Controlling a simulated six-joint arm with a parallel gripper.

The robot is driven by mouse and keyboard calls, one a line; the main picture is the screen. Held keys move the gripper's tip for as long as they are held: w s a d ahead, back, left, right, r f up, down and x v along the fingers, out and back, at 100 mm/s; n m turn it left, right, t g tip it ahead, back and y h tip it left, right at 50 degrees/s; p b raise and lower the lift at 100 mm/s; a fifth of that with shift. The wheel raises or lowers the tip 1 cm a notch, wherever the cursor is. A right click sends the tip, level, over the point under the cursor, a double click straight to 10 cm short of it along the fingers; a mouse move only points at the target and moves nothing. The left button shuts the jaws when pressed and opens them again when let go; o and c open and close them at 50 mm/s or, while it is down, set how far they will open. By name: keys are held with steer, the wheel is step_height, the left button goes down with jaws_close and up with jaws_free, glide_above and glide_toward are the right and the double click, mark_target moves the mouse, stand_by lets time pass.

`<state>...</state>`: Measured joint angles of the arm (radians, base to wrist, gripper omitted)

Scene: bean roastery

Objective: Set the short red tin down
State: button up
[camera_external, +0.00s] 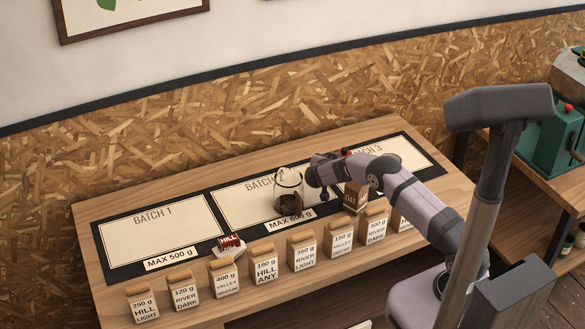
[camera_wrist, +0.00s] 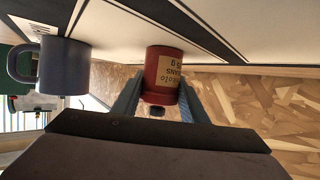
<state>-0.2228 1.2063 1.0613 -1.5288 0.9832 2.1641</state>
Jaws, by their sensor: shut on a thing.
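The short red tin (camera_wrist: 158,66) with a tan label is between the two fingers of my gripper (camera_wrist: 160,96) in the wrist view. The gripper is shut on it, and the label's writing is upside down in this picture. The tin's far end is close to the pale mat surface; I cannot tell whether it touches. In the external view my wrist is over the back of the board near the BATCH 2 and BATCH 3 fields. Only a small red patch (camera_external: 347,153) shows behind it, probably the tin.
A glass vessel (camera_external: 288,203) with dark contents and a brown box (camera_external: 356,198) stand close to my wrist. A grey-blue mug (camera_wrist: 62,66) is left of the tin in the wrist view. The BATCH 1 field (camera_external: 150,235) is bare.

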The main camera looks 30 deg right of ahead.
steer(key=shift+f, duration=0.15)
steer(key=o, duration=1)
steer(key=shift+o, duration=0.2)
steer(key=shift+r, duration=0.2)
steer(key=shift+a, duration=0.15)
steer(key=b+v, duration=0.2)
steer(key=v, duration=0.3)
steer(key=shift+f, duration=0.15)
step_height(320, 180, up, 7)
steer(key=b, duration=0.2)
